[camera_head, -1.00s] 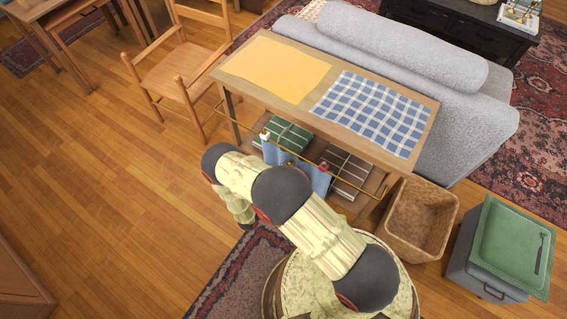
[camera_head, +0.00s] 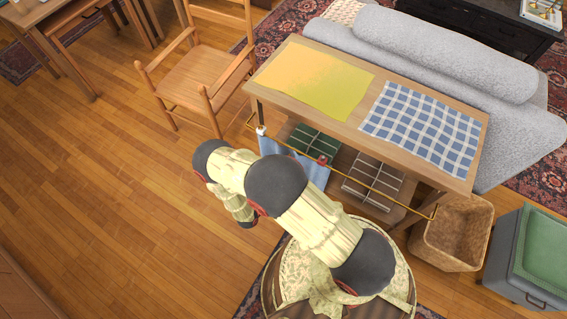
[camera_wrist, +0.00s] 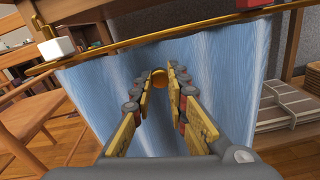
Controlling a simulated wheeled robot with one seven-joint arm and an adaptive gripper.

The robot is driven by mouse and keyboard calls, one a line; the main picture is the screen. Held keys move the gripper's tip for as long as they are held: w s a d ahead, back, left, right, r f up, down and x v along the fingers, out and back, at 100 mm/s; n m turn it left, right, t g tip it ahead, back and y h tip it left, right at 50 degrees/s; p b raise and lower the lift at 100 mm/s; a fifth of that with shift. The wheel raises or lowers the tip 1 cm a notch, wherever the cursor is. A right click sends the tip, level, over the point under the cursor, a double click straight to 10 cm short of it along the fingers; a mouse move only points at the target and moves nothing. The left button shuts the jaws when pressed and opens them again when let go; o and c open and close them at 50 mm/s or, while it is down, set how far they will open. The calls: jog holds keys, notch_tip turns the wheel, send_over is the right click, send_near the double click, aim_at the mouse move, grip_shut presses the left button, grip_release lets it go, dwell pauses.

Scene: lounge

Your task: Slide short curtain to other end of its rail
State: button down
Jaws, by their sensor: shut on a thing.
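The short blue curtain (camera_head: 275,149) hangs from a thin brass rail (camera_head: 378,189) along the near side of the console table. It is bunched at the rail's left end, and my arm covers its lower part. In the wrist view the curtain (camera_wrist: 90,95) fills the middle below the rail (camera_wrist: 215,20). A white block (camera_wrist: 58,47) sits at its left top corner and a red block (camera_wrist: 232,28) at its right. My gripper (camera_wrist: 160,84) is shut on the curtain, with a small round orange-brown piece (camera_wrist: 159,78) between the fingertips. The head view hides my gripper behind my arm.
The console table (camera_head: 335,118) holds a yellow cloth and a checked cloth. A wooden chair (camera_head: 205,80) stands close to the rail's left end. A wicker basket (camera_head: 450,240) stands at its right end. Open floor lies left.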

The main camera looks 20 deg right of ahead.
jog(key=shift+w+a, duration=0.2)
jog(key=shift+w, duration=0.05)
jog(key=c, duration=1.7)
grip_release()
jog(key=shift+f, duration=0.1)
jog(key=shift+s, duration=0.15)
jog(key=v, duration=1.2)
